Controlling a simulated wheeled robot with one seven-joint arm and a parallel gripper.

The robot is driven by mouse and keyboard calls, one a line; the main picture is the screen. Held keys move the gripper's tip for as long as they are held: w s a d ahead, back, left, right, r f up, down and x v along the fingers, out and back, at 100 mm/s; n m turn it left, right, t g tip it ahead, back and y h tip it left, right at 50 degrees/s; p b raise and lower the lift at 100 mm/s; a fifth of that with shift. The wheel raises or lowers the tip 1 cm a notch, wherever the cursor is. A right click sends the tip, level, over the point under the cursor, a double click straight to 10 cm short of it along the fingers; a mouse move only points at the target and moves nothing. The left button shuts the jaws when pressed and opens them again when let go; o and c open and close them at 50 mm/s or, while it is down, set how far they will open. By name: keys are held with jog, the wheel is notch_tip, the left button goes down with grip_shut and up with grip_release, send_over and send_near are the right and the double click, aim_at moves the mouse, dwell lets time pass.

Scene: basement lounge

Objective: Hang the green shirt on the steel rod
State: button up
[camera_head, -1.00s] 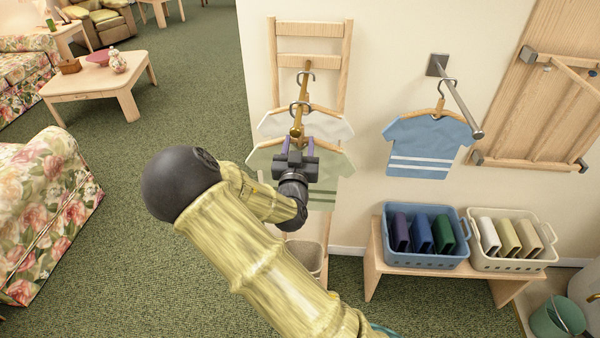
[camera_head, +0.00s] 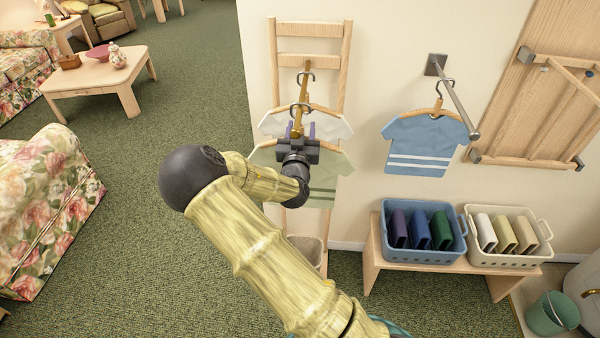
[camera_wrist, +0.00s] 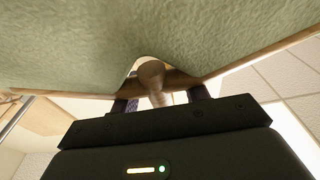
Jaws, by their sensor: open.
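The green shirt (camera_head: 325,178) hangs on a wooden hanger from a brass rod (camera_head: 299,117) in front of a wooden ladder-like rack. My gripper (camera_head: 301,130) is open at the top of this shirt, with its fingers on either side of the hanger's neck area. In the wrist view the green shirt (camera_wrist: 120,35) fills the top, and the fingers (camera_wrist: 160,100) stand apart around the neck. Contact cannot be told. The steel rod (camera_head: 458,103) sticks out from the wall at the right. A blue shirt (camera_head: 428,145) hangs from it.
A white shirt (camera_head: 335,124) hangs behind the green one on the brass rod. Below the steel rod, a blue basket (camera_head: 423,260) and a cream basket (camera_head: 505,260) stand on a wooden bench (camera_head: 372,262). A folded wooden rack (camera_head: 540,90) is on the wall at right.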

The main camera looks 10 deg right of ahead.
dwell(0.3)
grip_shut()
jog(key=shift+r, duration=0.2)
